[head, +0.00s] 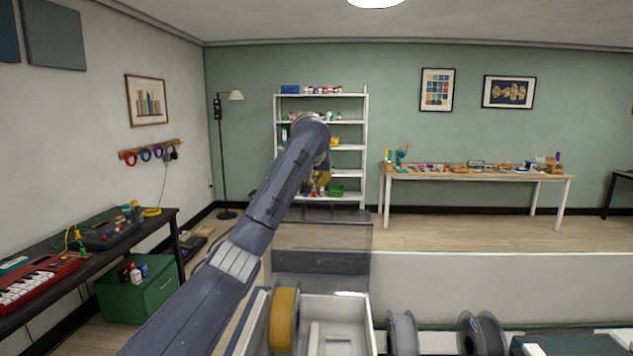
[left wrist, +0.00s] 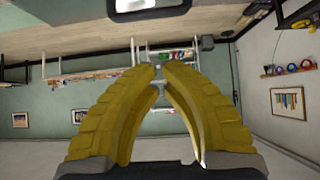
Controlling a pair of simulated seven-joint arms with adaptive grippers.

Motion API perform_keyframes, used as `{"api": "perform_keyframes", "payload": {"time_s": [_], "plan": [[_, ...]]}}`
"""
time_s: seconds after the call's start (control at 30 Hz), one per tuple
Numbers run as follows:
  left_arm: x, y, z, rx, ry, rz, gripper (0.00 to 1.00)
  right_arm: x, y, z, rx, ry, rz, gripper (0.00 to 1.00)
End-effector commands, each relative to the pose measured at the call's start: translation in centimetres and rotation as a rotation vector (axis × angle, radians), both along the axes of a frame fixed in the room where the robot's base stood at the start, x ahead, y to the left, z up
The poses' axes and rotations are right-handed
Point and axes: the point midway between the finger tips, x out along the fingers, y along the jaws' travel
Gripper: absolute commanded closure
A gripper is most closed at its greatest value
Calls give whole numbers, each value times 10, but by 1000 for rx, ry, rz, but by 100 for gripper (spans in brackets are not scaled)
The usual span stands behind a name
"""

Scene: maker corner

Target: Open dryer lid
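The dryer (head: 362,325) is a white open-topped box at the bottom middle of the head view, its inside visible. Its smoky see-through lid (head: 345,240) stands raised at the back of the box. A yellow spool (head: 284,318) is at the box's left side; whether it is inside is unclear. My left gripper (head: 322,180) is above the lid's top edge in the picture, partly hidden by my arm. In the left wrist view its yellow fingers (left wrist: 159,72) come together at the tips with nothing seen between them. My right gripper is in neither view.
Grey spools (head: 403,335) and (head: 482,335) stand right of the dryer. A low white wall or ledge (head: 500,285) runs behind them. A dark bench with a red keyboard (head: 40,280) and a green cabinet (head: 140,292) are at left. Shelves and a worktable stand far back.

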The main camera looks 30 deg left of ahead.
Motion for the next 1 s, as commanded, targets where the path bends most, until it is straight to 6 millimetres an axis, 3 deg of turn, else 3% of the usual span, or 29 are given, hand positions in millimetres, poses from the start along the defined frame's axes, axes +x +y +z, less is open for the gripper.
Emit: {"api": "perform_keyframes", "payload": {"time_s": [0.6,1.0], "plan": [[52,29,-52,2,1,-1,100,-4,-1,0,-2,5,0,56],[31,17,-56,4,0,-3,100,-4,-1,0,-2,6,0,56]]}}
